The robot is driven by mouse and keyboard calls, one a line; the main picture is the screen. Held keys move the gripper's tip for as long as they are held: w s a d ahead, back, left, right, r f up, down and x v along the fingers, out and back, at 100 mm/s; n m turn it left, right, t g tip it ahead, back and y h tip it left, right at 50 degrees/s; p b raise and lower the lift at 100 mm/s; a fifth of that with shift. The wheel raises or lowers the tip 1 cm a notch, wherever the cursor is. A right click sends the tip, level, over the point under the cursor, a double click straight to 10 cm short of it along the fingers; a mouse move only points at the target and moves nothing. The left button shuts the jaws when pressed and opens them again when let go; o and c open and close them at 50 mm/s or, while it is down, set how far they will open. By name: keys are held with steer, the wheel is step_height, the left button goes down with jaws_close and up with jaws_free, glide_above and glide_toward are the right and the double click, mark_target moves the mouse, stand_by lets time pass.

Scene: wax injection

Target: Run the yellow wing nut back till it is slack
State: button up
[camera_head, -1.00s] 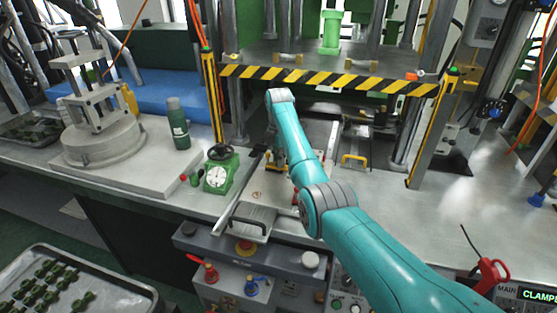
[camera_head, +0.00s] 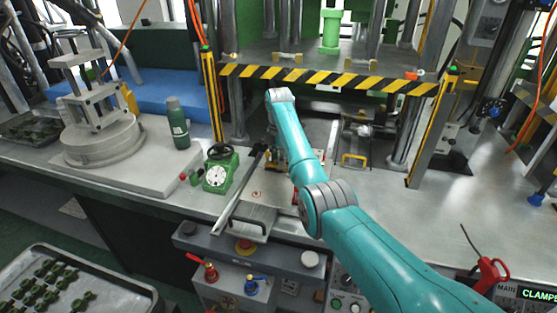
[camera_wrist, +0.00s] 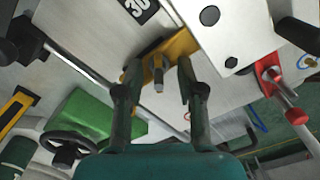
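The yellow wing nut (camera_wrist: 180,46) shows in the wrist view, with a grey threaded stud (camera_wrist: 158,76) standing up at its middle. My gripper (camera_wrist: 156,88) is over it with its two dark fingers well apart, one on each side of the stud. The fingertips overlap the ends of the yellow wings in the picture; I cannot tell whether they touch. In the head view my teal arm reaches down to the mould plates on the press bed and hides most of the gripper and the wing nut.
A green device with a dark handwheel (camera_head: 219,170) stands left of the mould. A black-and-yellow striped bar (camera_head: 330,79) crosses above my arm. The bench right of the arm is mostly clear.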

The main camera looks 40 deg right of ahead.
steer(key=shift+r, duration=3.75)
steer(key=shift+w+f, duration=0.1)
